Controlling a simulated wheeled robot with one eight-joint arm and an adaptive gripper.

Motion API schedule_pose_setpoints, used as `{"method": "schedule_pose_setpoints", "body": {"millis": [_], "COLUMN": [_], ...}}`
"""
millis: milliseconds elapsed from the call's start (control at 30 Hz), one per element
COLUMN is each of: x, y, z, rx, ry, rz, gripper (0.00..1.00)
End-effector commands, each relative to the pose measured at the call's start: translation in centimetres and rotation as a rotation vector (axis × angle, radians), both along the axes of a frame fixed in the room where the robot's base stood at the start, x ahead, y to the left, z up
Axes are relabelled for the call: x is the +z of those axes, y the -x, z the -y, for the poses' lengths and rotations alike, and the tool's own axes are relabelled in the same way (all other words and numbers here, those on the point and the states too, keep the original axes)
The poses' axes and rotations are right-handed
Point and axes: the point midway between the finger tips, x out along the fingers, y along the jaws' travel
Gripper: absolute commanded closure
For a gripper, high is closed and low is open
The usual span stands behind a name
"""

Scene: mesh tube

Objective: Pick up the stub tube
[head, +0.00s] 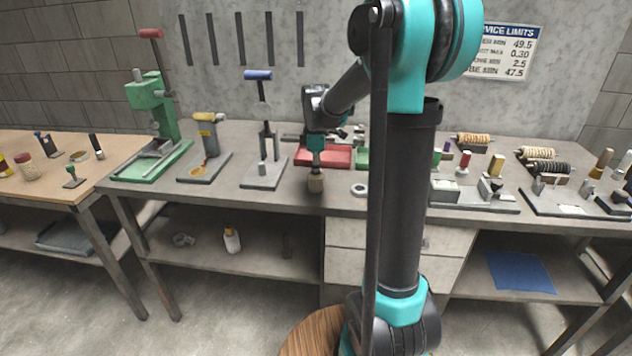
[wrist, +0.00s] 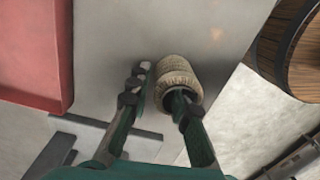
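The stub tube, a short beige ribbed cylinder with a dark open end, shows in the wrist view (wrist: 176,72) and below my gripper in the head view (head: 316,184). In the wrist view, my gripper (wrist: 160,88) has one finger along the tube's left outer side. The other finger overlaps the dark opening and looks as if it reaches into it. My gripper points down at the tube in the head view (head: 316,165). The fingers are apart, with part of the tube between them. Whether they press on it is unclear, as is whether the tube touches the bench.
The grey workbench (head: 225,205) has its front edge close to the tube. A red tray (head: 337,156) lies behind. A fixture with a blue handle (head: 258,75) stands to the left, and other fixtures stand to the right. A wooden barrel-like object (wrist: 296,50) shows beyond the edge.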

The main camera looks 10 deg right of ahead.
Motion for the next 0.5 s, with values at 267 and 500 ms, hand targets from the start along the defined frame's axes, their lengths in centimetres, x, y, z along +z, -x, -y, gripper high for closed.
{"method": "schedule_pose_setpoints", "body": {"millis": [267,500], "x": [0.03,0.04], "y": [0.0,0.0], "z": [0.0,0.0], "rx": [0.0,0.0], "ry": [0.0,0.0], "rz": [0.0,0.0], "gripper": [1.0,1.0]}}
